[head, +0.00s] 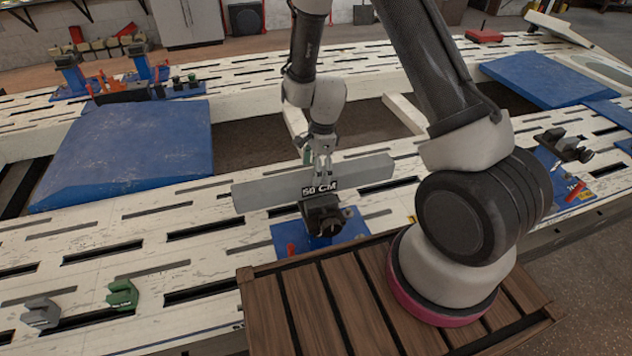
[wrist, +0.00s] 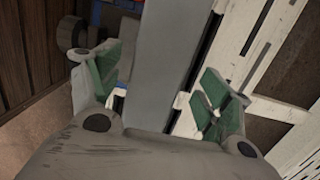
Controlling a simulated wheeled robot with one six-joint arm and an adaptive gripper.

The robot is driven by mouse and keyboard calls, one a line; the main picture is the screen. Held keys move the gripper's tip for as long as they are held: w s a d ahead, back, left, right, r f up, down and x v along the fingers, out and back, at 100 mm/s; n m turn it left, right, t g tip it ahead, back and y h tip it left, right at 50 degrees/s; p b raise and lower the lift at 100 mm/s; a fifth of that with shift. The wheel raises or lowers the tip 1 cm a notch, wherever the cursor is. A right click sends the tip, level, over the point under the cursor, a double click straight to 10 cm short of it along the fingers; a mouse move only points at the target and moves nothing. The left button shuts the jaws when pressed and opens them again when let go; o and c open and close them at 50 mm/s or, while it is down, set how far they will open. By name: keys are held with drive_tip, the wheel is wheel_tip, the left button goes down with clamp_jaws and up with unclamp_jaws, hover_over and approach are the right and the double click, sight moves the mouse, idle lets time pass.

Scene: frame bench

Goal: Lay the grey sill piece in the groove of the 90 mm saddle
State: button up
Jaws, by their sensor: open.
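The grey sill piece (head: 262,189) is a long straight bar lying level across the black saddle (head: 323,217) on a blue base plate (head: 352,228), near the front of the bench. A "50 CM" label shows at its middle. The groove itself is hidden, so I cannot tell how fully the piece is seated. My gripper (head: 321,160) is just above the middle of the piece. In the wrist view my gripper (wrist: 160,88) is open, its green-padded fingers on either side of the sill piece (wrist: 163,50), with visible gaps. I cannot read a 90 mm marking.
A green block (head: 122,295) and a grey block (head: 41,313) stand on the bench at left. A red-handled part (head: 291,249) is beside the black saddle. A blue pad (head: 130,150) lies behind left. Another clamp (head: 566,145) stands at right. The slotted bench left of the sill is mostly clear.

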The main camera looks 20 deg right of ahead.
drive_tip(key=f, duration=0.5)
drive_tip(key=shift+a+f, duration=0.2)
drive_tip(key=shift+f, duration=0.1)
clamp_jaws()
